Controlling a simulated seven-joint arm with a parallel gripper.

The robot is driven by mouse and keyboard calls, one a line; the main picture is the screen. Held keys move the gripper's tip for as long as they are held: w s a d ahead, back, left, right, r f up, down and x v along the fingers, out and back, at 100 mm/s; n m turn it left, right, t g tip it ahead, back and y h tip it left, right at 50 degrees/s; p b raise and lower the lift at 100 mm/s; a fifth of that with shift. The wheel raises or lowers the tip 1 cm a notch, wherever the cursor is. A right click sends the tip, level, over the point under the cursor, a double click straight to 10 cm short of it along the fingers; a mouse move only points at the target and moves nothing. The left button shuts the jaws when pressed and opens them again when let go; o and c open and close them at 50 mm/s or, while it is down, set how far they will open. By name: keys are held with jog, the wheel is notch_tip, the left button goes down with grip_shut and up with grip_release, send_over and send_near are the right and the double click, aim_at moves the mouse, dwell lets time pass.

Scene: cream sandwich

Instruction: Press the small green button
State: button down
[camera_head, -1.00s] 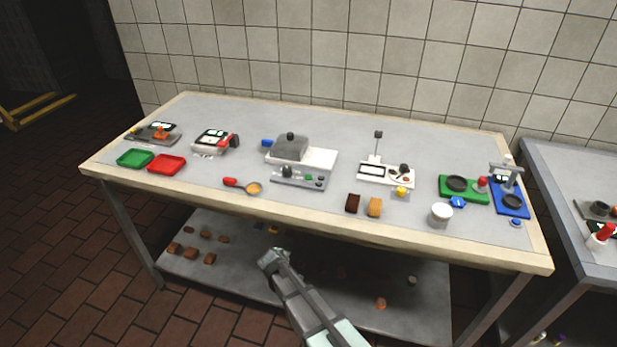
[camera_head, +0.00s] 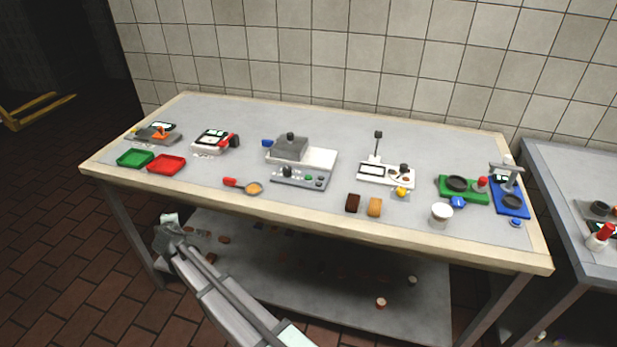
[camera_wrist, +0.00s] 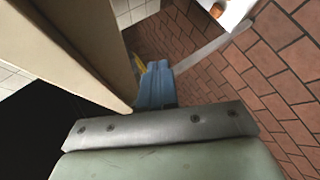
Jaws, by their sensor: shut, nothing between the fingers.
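A small green button (camera_head: 308,178) shows on the front panel of the grey and white machine (camera_head: 316,158) in the middle of the table, between dark knobs. It is tiny in the head view, and the wrist view does not show it. My gripper (camera_head: 168,219) is in front of the table's left part, just off its front edge, well left of the machine and apart from it. It is shut and empty. The wrist view shows the fingers (camera_wrist: 154,84) beside the pale table edge, with the brick floor beyond.
A red tray (camera_head: 167,165) and a green tray (camera_head: 135,158) lie near the front left edge. A small pan (camera_head: 254,188) with a red handle lies left of the machine's front. Dark and orange blocks (camera_head: 374,207) stand to the right. A lower shelf (camera_head: 400,305) holds small items.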

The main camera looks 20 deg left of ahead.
jog(key=s+a+r+n+y, duration=0.1)
jog(key=s+a+r+n, duration=0.15)
jog(key=a+r, duration=0.45)
jog(key=w+d+r+h, duration=0.1)
jog(key=w+d+r, duration=0.2)
jog(key=d, duration=0.1)
jog(key=w+d+r+m+t+h, duration=0.1)
jog(key=w+d+r, duration=0.2)
jog(key=w+d, duration=0.1)
jog(key=w+d+r+t+h, duration=0.1)
jog(key=w+d+r+h, duration=0.1)
jog(key=w+d+r, duration=0.1)
jog(key=shift+w+d+r+m, duration=0.15)
jog(key=shift+w+d+r, duration=0.05)
jog(key=shift+w+d, duration=0.25)
jog(key=shift+w+d+r+m, duration=0.15)
jog(key=shift+w+d, duration=0.15)
jog(key=shift+d, duration=0.2)
jog(key=w+d+r+m+h, duration=0.1)
jog(key=w+d+h, duration=0.15)
jog(key=d, duration=0.35)
jog(key=w+d+r+h, duration=0.1)
jog(key=w+d+r, duration=0.1)
jog(key=w+d, duration=0.25)
notch_tip(320, 180, up, 5)
jog(key=m+g+h, duration=0.2)
jog(key=g+h, duration=0.1)
jog(key=h, duration=0.2)
send_over(307, 178)
jog(key=shift+f, duration=4.4)
